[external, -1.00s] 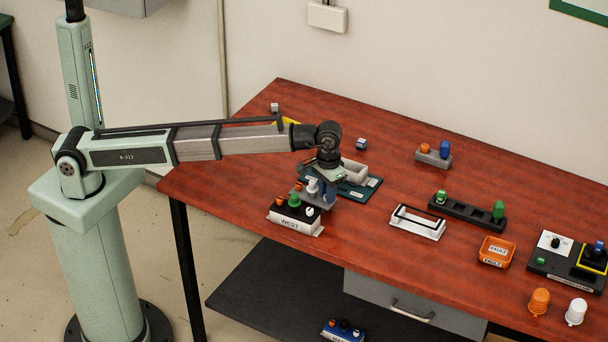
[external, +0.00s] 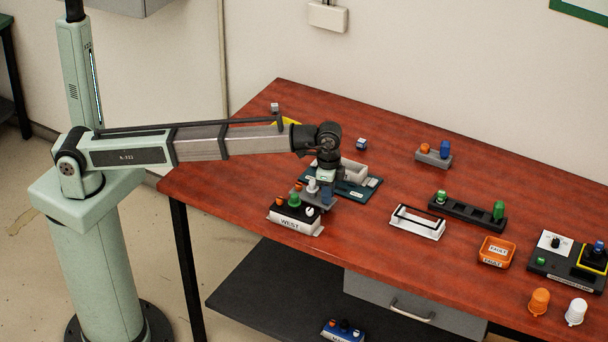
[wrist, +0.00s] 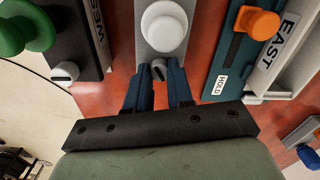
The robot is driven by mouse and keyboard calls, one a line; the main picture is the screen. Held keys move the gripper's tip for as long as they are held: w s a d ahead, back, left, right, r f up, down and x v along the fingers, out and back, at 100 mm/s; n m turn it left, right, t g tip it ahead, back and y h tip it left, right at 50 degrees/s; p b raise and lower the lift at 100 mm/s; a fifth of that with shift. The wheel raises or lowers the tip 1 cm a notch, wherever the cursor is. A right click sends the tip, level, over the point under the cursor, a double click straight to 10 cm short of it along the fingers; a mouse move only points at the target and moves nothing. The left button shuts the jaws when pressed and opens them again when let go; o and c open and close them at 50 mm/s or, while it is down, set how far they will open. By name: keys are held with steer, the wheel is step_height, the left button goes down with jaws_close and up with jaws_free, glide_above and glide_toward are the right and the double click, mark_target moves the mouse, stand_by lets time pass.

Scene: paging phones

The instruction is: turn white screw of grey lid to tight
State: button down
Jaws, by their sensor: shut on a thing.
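The grey lid (wrist: 151,36) is a narrow plate at the top middle of the wrist view, with a big round white knob (wrist: 164,27) on it. In the external view the knob (external: 312,186) shows just left of my gripper. The small white screw (wrist: 159,70) with a dark slot sits at the lid's near end. My gripper (wrist: 158,76) is shut on this screw, one dark blue finger on each side; the fingers partly hide it. In the external view my gripper (external: 325,190) points down at the lid beside the WEST box.
The black and white WEST box (external: 296,217), with coloured knobs and its own white slotted screw (wrist: 65,71), stands close on the left. The teal EAST unit (wrist: 232,62) with an orange knob is close on the right.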

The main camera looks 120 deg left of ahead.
steer(key=m, duration=0.5)
steer(key=shift+m, duration=0.4)
stand_by(0.4)
steer(key=c, duration=1.3)
jaws_free()
steer(key=shift+o, duration=0.2)
steer(key=shift+r, duration=0.1)
step_height(320, 180, up, 14)
steer(key=shift+f, duration=0.2)
steer(key=shift+d, duration=0.1)
